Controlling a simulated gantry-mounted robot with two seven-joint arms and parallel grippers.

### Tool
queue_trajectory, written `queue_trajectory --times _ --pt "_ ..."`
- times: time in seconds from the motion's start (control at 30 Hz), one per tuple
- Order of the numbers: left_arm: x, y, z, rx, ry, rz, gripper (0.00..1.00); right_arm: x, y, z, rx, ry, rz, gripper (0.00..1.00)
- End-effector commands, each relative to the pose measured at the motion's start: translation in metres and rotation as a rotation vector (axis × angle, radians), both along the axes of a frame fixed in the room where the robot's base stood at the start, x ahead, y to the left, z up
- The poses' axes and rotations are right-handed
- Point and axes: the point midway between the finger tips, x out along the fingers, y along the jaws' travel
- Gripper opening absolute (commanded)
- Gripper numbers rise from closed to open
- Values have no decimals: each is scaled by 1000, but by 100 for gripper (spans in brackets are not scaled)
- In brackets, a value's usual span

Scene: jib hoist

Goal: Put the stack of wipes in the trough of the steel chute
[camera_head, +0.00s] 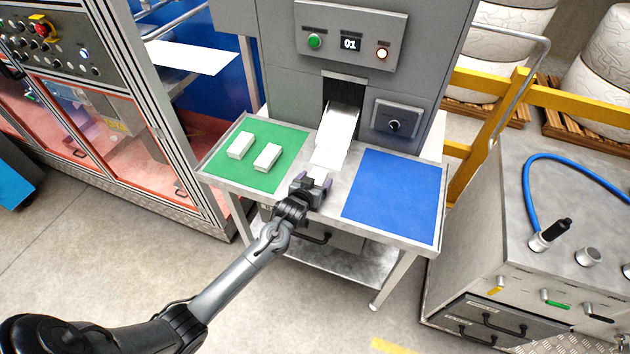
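The steel chute (341,125) slopes down out of a dark opening in the grey machine, and its trough looks pale and bright. Two white blocks that look like stacks of wipes lie on the green mat, a left one (240,146) and a right one (267,157). My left gripper (314,181) is at the lower end of the chute, right of the green mat. Its purple-tipped fingers stand apart with something white between or just behind them. I cannot tell whether this is a held stack or the chute's end. My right gripper is not in view.
The steel table (330,208) carries the green mat (226,170) on the left and an empty blue mat (395,195) on the right. The machine front (280,75) rises behind. A steel cabinet with a blue hose (528,190) stands at the right, near a yellow rail (577,122).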

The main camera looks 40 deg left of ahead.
Motion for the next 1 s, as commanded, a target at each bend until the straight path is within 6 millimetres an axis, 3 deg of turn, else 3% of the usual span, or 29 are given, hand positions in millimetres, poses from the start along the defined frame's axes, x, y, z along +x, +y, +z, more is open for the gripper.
queue_trajectory --times 0.47,1.0 --pt "-7 -2 6 1 0 0 85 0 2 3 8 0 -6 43" --pt "-85 -28 40 -1 1 -1 85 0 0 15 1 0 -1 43"
